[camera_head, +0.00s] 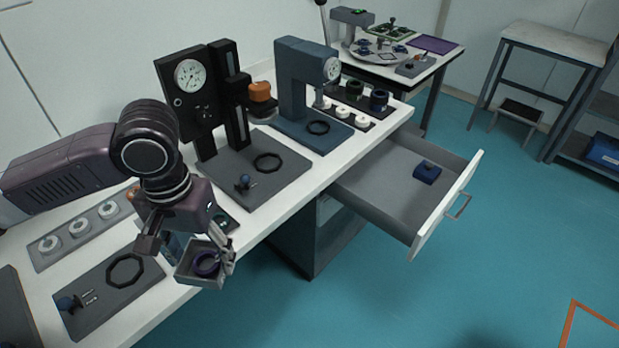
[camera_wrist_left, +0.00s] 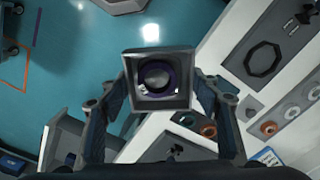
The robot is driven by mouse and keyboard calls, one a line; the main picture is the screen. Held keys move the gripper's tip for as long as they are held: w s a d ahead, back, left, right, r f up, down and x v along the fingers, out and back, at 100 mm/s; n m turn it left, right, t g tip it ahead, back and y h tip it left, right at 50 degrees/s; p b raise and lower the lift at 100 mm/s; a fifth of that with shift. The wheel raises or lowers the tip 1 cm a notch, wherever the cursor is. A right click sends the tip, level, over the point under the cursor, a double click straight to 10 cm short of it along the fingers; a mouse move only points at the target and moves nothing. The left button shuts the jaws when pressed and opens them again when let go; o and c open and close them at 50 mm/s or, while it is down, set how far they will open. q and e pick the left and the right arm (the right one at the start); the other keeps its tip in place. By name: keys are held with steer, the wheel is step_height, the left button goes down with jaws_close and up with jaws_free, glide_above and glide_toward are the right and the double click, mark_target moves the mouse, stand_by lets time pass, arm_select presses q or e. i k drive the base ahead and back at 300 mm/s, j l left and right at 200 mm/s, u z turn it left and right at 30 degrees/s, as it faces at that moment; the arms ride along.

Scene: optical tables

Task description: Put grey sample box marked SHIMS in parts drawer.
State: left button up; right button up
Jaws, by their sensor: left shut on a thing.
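A grey open-topped box (camera_head: 190,276) with a dark purple ring inside is held by my left gripper (camera_head: 192,250) at the front edge of the white table. In the left wrist view the same box (camera_wrist_left: 160,103) sits between the two fingers of my left gripper (camera_wrist_left: 160,92). I cannot read any SHIMS marking on it. The parts drawer (camera_head: 390,195) is pulled open under the table, to the right of the box. A small blue block (camera_head: 427,173) lies in it, and much of its floor is bare. My right gripper is not in view.
The white table (camera_head: 296,203) carries a gauge stand (camera_head: 205,95), a blue-grey press (camera_head: 300,85), and trays with white rings (camera_head: 80,228). A dark plate (camera_head: 105,290) lies at the front left. Open teal floor (camera_head: 400,300) lies before the drawer.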

mark_target(408, 188)
steer(key=z, duration=0.95)
steer(key=i+j+z, duration=0.1)
steer(key=i+z, duration=0.15)
steer(key=i, duration=1.2)
